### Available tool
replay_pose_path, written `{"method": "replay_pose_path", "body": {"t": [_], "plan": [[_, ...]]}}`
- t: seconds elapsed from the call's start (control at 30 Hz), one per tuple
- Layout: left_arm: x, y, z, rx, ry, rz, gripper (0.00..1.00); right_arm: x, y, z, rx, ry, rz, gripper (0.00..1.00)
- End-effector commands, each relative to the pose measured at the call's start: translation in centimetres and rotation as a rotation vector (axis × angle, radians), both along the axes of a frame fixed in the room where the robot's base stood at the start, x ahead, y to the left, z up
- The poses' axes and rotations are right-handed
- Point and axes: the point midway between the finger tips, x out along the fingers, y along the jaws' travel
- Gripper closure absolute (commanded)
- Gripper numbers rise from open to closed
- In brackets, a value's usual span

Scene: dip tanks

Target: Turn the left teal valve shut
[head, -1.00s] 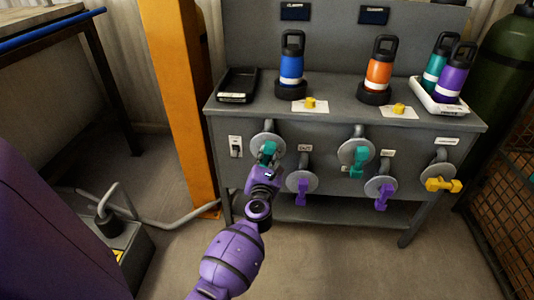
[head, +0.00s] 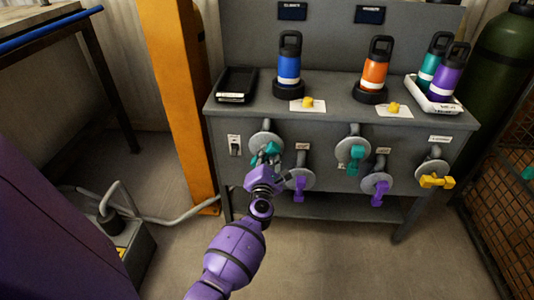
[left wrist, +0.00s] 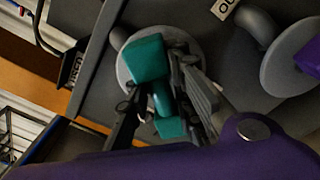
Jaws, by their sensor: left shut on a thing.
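The left teal valve (head: 272,149) sits on a round grey flange at the upper left of the bench front. My left gripper (head: 265,164) is at this valve and shut on its handle, partly hiding it in the head view. In the left wrist view, the teal handle (left wrist: 148,57) lies between the two dark fingers (left wrist: 160,98), one on each side. The handle looks slanted there. A second teal valve (head: 351,152) is to the right on the same front. My right gripper is not in view.
Two purple valves (head: 299,182) (head: 377,190) hang lower, the first close beside my left gripper. A yellow valve (head: 437,181) is at the right. Bottles stand on the bench top (head: 335,108). An orange post (head: 178,100) stands left of the bench.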

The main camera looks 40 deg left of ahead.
Motion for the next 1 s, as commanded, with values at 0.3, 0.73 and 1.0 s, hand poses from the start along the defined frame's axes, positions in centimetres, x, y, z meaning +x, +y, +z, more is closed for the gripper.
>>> {"method": "replay_pose_path", "body": {"t": [0.3,0.73,1.0], "plan": [[-0.3,0.3,-0.3,0.108,0.071,0.008,1.00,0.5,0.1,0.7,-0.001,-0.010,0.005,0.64],[-0.2,0.3,-0.4,0.253,0.160,0.010,1.00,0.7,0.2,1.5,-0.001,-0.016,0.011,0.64],[-0.2,0.3,-0.5,0.339,0.213,0.009,1.00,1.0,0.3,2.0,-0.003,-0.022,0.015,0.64]]}}
